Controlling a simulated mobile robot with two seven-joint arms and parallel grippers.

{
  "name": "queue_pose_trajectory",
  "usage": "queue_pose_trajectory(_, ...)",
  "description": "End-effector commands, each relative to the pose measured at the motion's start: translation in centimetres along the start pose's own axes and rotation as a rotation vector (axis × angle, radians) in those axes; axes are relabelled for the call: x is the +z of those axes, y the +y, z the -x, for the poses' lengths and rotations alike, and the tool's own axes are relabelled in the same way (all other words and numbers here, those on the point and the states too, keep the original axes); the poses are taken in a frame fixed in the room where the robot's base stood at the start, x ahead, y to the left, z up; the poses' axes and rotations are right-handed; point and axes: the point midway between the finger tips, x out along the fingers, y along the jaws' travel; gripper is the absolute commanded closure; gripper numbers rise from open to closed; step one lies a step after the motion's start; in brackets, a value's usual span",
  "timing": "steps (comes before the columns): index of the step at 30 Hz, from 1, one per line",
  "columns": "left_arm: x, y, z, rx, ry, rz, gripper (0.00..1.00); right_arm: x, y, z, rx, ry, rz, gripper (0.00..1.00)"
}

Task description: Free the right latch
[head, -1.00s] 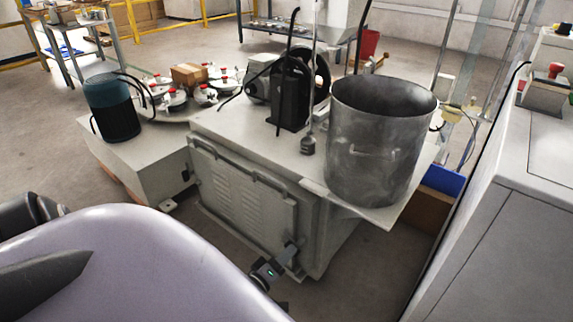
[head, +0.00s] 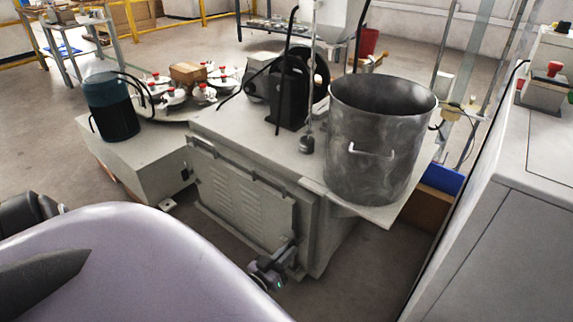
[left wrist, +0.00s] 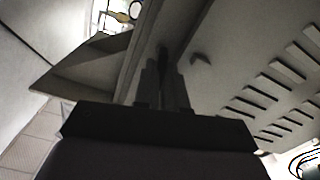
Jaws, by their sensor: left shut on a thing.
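The pale machine cabinet has a louvred front panel (head: 240,195), which also fills the right of the left wrist view (left wrist: 250,75). My left gripper (head: 288,250) is at the panel's lower right corner, close against it. In the left wrist view its two dark fingers (left wrist: 164,80) are close together, shut on the right latch. The latch itself is mostly hidden by the fingers, and I cannot make out whether it is turned or lifted. My right gripper is not in view.
A big metal pot (head: 375,145) stands on the cabinet's right side shelf (head: 385,215). A dark teal canister (head: 112,108) stands on the lower box at left. A grey cabinet (head: 480,240) stands at right. Open floor (head: 355,275) lies between it and the machine.

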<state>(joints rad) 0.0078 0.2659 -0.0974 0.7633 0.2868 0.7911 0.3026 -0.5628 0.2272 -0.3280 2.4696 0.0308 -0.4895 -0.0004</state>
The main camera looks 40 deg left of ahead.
Motion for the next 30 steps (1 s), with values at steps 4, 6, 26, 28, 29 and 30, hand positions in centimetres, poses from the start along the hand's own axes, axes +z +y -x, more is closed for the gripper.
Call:
queue_pose_trajectory(4,0.06,-0.01,0.11,-0.001,-0.001,-0.063,1.00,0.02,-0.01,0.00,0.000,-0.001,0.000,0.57)
queue_pose_trajectory(6,0.07,0.00,0.11,-0.001,-0.001,-0.084,1.00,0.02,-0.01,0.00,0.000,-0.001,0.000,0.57)
queue_pose_trajectory(26,0.08,-0.01,0.12,-0.001,-0.002,-0.120,0.73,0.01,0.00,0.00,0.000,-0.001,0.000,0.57)
queue_pose_trajectory(28,0.07,0.00,0.11,-0.001,-0.001,-0.119,0.64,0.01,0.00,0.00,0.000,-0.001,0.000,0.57)
queue_pose_trajectory(29,0.06,0.01,0.10,-0.001,-0.001,-0.119,0.64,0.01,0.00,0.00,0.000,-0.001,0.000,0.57)
queue_pose_trajectory(30,0.06,0.01,0.09,0.000,-0.001,-0.119,0.64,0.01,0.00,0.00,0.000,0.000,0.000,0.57)
